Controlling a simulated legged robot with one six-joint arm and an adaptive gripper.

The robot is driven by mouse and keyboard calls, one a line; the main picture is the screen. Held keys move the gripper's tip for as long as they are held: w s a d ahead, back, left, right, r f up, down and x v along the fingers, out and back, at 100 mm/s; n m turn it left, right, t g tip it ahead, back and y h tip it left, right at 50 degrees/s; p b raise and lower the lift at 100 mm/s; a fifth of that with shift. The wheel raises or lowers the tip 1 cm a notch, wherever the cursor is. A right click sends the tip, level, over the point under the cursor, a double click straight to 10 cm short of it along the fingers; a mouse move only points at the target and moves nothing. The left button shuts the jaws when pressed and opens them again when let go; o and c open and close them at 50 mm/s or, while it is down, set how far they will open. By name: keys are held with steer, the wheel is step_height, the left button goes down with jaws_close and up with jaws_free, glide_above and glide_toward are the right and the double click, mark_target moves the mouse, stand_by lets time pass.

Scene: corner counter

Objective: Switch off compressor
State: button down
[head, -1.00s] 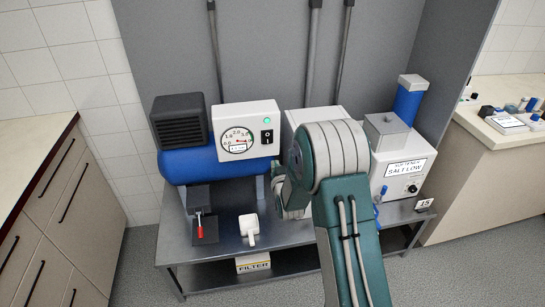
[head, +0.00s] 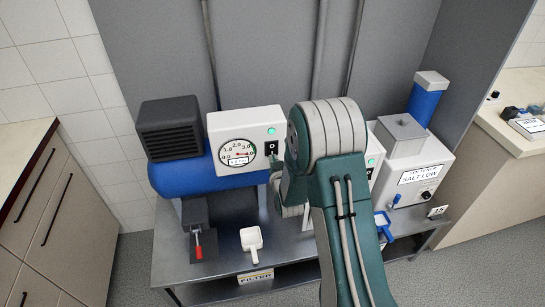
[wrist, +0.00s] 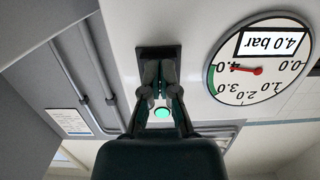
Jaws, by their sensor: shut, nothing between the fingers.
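The compressor is a blue tank (head: 182,176) with a black motor block (head: 169,128) and a white control box (head: 226,124). The box's round gauge (head: 237,153) shows 4.0 bar in the wrist view (wrist: 260,70), which looks upside down. The black rocker switch (head: 271,146) is at the box's right side, with a lit green lamp (head: 271,131) above it. My gripper (wrist: 158,70) is shut and empty, its fingertips at the switch plate (wrist: 158,50). They cover part of the switch; contact and rocker position cannot be told.
A red-handled valve (head: 198,248) and a white scoop (head: 251,239) are on the metal bench (head: 222,262). At right stand a white softener box (head: 415,172) labelled SALT LOW and a blue scoop (head: 384,224). Pipes run up the grey wall behind.

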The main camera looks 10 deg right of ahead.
steer(key=shift+w, duration=0.25)
